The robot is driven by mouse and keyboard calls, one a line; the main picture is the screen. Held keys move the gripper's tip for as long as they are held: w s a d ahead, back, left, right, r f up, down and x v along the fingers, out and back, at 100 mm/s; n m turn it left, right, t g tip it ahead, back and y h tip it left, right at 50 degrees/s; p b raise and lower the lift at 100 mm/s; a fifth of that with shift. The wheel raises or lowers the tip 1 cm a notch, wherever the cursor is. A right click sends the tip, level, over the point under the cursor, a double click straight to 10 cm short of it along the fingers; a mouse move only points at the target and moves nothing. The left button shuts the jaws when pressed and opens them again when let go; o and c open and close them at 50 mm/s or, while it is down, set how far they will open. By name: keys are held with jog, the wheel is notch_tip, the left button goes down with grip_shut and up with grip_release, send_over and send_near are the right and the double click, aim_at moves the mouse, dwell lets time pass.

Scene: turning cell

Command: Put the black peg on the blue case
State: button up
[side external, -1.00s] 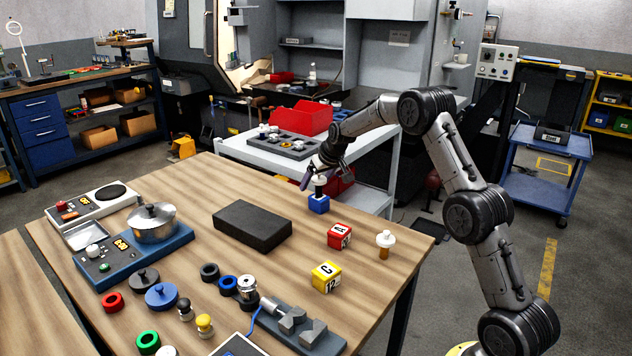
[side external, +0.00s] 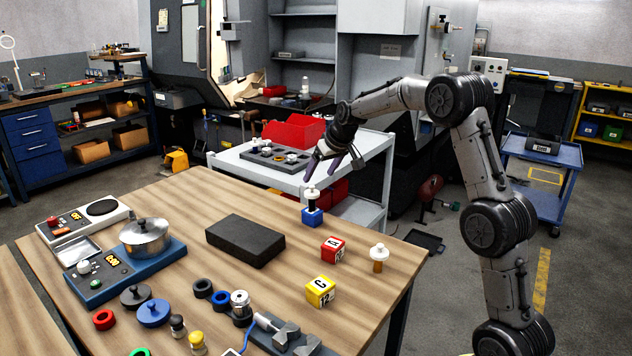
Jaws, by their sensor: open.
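The black peg (side external: 312,202), with a dark body and a white top, stands upright on the blue case (side external: 312,217) near the far edge of the wooden table. My gripper (side external: 334,170) is open and empty. It is above the peg and slightly to its right in the picture, apart from it. The peg's top shows clear below the fingers.
A red block (side external: 333,249), a yellow block (side external: 320,291) and a white-topped brown peg (side external: 379,258) stand near the case. A dark slab (side external: 245,240) lies to the left. A white cart (side external: 240,166) with a red bin stands behind the table.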

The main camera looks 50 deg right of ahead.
jog(key=s+a+r+n+y, duration=0.1)
jog(key=s+a+r, duration=0.3)
jog(key=s+a, duration=0.5)
jog(key=s+a+r+n, duration=0.1)
jog(key=s+a+r, duration=0.3)
jog(key=s+a, duration=0.45)
jog(key=s+a+f+n, duration=0.1)
jog(key=s+a+f, duration=0.1)
jog(key=s, duration=0.7)
jog(key=s+a+f+n+y, duration=0.1)
jog(key=s+a+f, duration=0.2)
jog(key=s, duration=0.7)
jog(key=shift+a+f+g, duration=0.3)
jog(key=shift+a+f, duration=0.05)
jog(key=shift+a, duration=0.9)
